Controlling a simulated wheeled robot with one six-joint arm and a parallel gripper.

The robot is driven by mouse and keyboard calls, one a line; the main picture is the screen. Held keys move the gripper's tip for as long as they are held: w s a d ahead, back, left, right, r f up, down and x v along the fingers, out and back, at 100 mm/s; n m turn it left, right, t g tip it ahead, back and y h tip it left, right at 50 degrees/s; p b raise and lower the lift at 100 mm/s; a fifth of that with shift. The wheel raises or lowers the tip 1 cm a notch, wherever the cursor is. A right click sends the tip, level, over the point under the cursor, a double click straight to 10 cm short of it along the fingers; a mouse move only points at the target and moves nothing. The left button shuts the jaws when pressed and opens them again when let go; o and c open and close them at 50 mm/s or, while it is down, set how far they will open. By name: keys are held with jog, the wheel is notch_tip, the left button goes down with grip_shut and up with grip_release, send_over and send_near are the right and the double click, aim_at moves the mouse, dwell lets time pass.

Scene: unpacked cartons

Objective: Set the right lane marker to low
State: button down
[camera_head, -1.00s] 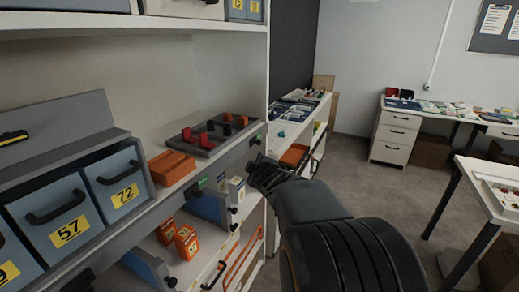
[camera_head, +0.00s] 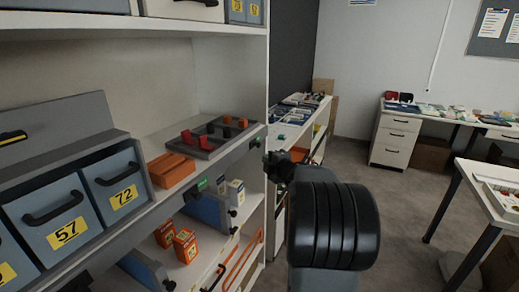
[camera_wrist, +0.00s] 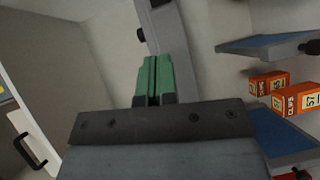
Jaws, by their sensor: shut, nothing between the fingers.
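A grey rail (camera_head: 170,205) runs along the front edge of the middle shelf. A small dark marker with a green tint (camera_head: 255,142) sits near its right end, and a green marker (camera_head: 203,184) sits further left. Which is the lane marker, and its setting, I cannot tell for sure. My gripper (camera_head: 268,158) is just right of the rail's right end, apart from it. In the wrist view my gripper's green fingers (camera_wrist: 153,80) are shut together and empty. A dark knob (camera_wrist: 141,35) on the grey rail lies beyond the fingertips.
A grey tray with red and black pieces (camera_head: 212,140) and an orange block (camera_head: 171,170) stand on the shelf. Blue numbered bins (camera_head: 60,225) are at left. Orange boxes (camera_head: 185,245) and blue panels (camera_head: 205,213) are below. Open floor (camera_head: 390,215) lies right.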

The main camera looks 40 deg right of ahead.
jog(key=p, duration=0.2)
send_near(254, 145)
jog(key=w+a, duration=0.3)
jog(key=shift+w+d, duration=0.3)
jog(key=shift+d, duration=0.25)
jog(key=shift+w+d, duration=0.3)
jog(key=shift+d, duration=0.3)
jog(key=shift+w+d+f+p, duration=0.15)
jog(key=shift+w+d+p, duration=0.35)
jog(key=shift+d, duration=0.15)
